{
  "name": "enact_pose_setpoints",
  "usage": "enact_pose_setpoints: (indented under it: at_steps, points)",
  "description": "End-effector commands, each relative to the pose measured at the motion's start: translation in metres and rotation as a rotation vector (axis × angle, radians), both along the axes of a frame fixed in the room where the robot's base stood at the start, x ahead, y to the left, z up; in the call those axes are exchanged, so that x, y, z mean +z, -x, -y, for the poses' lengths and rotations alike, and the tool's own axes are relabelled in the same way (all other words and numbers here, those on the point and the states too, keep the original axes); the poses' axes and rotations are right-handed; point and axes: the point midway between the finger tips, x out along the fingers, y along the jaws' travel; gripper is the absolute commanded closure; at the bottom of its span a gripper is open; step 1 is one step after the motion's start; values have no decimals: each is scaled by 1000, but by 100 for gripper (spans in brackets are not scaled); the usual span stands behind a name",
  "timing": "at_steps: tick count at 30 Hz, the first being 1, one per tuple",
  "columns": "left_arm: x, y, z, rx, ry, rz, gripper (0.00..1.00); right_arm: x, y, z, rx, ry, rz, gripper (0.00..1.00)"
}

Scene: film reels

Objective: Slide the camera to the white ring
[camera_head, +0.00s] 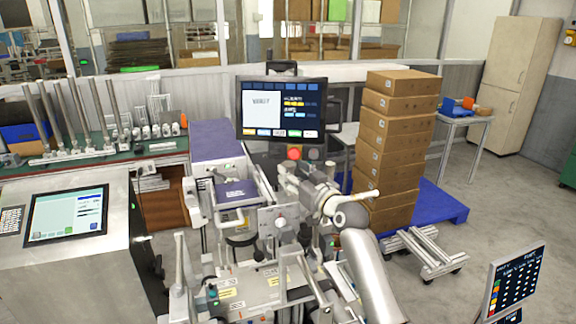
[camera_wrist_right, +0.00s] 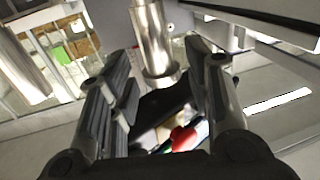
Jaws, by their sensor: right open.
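My right gripper (camera_head: 300,178) is in front of the machine in the middle of the head view, below the hanging monitor. In the right wrist view its two dark fingers (camera_wrist_right: 160,75) stand apart, with nothing clamped between them. A shiny metal cylinder (camera_wrist_right: 152,38) shows beyond and between the fingertips; I cannot tell whether it belongs to the camera. A small white-faced unit (camera_head: 272,221) with a knob sits on the machine. I cannot make out for certain which part is the camera or the white ring. My left gripper is not in view.
A monitor (camera_head: 283,108) hangs behind the gripper. Stacked brown boxes (camera_head: 395,135) stand on a blue pallet (camera_head: 440,203) to the right. A control console (camera_head: 68,215) is at the left.

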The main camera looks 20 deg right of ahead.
Motion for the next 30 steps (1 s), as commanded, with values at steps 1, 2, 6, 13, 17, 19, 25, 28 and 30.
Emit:
enact_pose_setpoints:
  at_steps: [1,2,6,13,17,19,25,28,30]
  points:
    - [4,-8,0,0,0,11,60,2,-7,-2,0,-3,-1,54]
    - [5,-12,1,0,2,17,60,2,-10,-3,0,-2,0,54]
    - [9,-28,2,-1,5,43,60,2,-23,-6,1,-1,1,54]
    - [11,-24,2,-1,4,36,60,1,-34,-8,0,1,1,54]
    - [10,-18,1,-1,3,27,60,0,-35,-9,0,1,0,54]
    - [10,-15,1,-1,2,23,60,0,-35,-9,0,1,0,54]
    - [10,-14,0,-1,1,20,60,0,-35,-8,0,0,0,64]
    - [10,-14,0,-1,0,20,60,0,-35,-8,0,0,0,77]
    - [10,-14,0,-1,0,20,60,0,-35,-8,0,0,0,86]
